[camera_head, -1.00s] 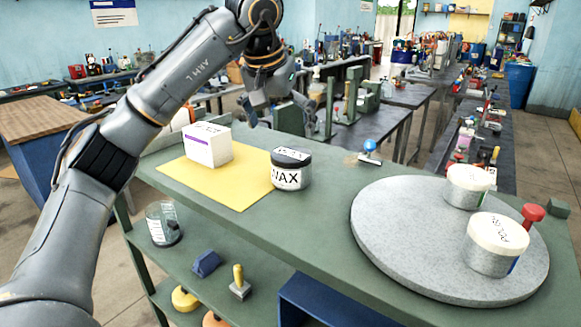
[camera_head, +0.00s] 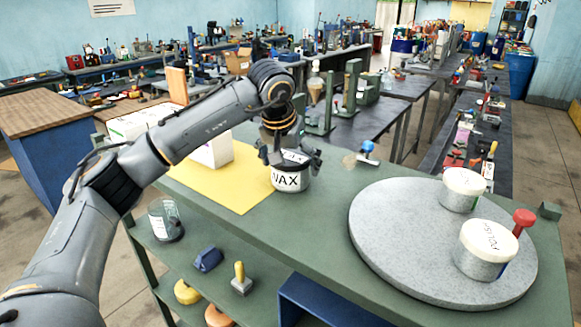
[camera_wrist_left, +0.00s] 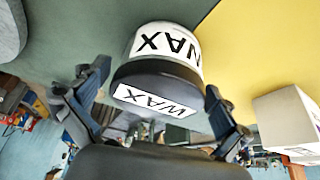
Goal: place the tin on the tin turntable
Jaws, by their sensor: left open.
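The tin labelled WAX (camera_head: 287,181), white-sided with a dark lid, stands upright on the green bench top at the edge of the yellow mat. My left gripper (camera_head: 290,156) is open above it. In the left wrist view the tin (camera_wrist_left: 165,45) lies between the spread fingers (camera_wrist_left: 156,82), with a gap visible on each side. The tin turntable (camera_head: 390,240) is a round grey disc on the right of the bench. It carries two pale-lidded tins, one farther back (camera_head: 462,190) and one nearer (camera_head: 484,250). My right gripper does not show.
A white box (camera_head: 212,152) stands on the yellow mat (camera_head: 235,190), left of the WAX tin. A small blue-topped item (camera_head: 368,149) lies behind the turntable. A red knob (camera_head: 523,217) stands by its right rim. The turntable's left half is bare.

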